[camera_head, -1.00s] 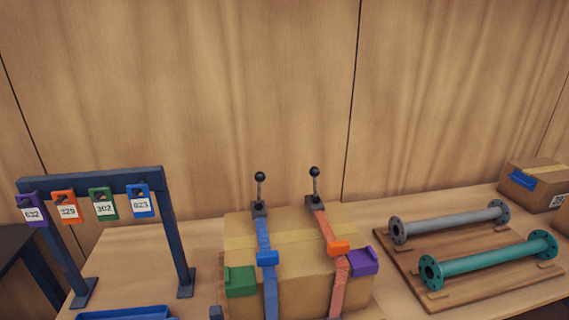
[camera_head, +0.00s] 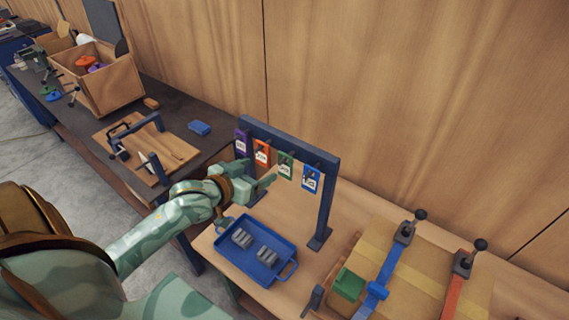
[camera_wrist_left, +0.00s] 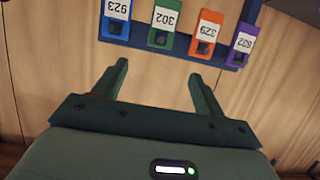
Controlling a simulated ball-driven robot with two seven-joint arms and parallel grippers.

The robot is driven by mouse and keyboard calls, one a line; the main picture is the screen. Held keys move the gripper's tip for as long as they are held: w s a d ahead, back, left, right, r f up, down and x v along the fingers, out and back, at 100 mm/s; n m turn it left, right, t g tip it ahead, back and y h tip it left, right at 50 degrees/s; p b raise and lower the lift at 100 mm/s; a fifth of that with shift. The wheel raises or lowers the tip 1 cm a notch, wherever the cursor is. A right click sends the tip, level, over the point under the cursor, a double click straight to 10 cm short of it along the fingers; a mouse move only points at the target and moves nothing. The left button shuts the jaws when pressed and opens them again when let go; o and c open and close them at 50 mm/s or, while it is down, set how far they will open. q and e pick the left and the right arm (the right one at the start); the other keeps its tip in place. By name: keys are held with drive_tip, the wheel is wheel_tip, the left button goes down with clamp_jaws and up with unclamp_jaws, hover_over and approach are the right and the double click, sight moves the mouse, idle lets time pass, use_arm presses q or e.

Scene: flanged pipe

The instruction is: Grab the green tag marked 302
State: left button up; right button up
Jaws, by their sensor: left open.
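The green tag (camera_head: 285,165) hangs third from the left on a dark blue rack (camera_head: 290,139), between an orange tag (camera_head: 262,153) and a blue tag (camera_head: 311,179). In the left wrist view the green tag (camera_wrist_left: 165,20) appears upside down and reads 302. My left gripper (camera_head: 256,175) is in front of the rack. In the left wrist view its two fingers (camera_wrist_left: 158,72) are spread and empty, pointing toward the tags. The green tag lies beyond the gap between the fingertips, not touched. My right gripper is not in view.
A purple tag (camera_head: 241,143) hangs at the rack's left end. A blue tray (camera_head: 226,248) with grey parts lies below the rack. A strapped cardboard box (camera_head: 440,259) stands right. A dark bench (camera_head: 190,112) with a wooden crate (camera_head: 108,88) is left.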

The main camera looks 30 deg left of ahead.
sight(284, 159)
use_arm(q)
drive_tip(key=x, duration=0.8)
drive_tip(key=shift+w+d+f, duration=0.1)
drive_tip(key=shift+w+f, duration=0.1)
drive_tip(key=shift+w, duration=0.25)
drive_tip(key=x, duration=0.4)
drive_tip(key=shift+w+f, duration=0.3)
drive_tip(key=shift+s+r, duration=0.1)
drive_tip(key=shift+s, duration=0.1)
drive_tip(key=c, duration=1.1)
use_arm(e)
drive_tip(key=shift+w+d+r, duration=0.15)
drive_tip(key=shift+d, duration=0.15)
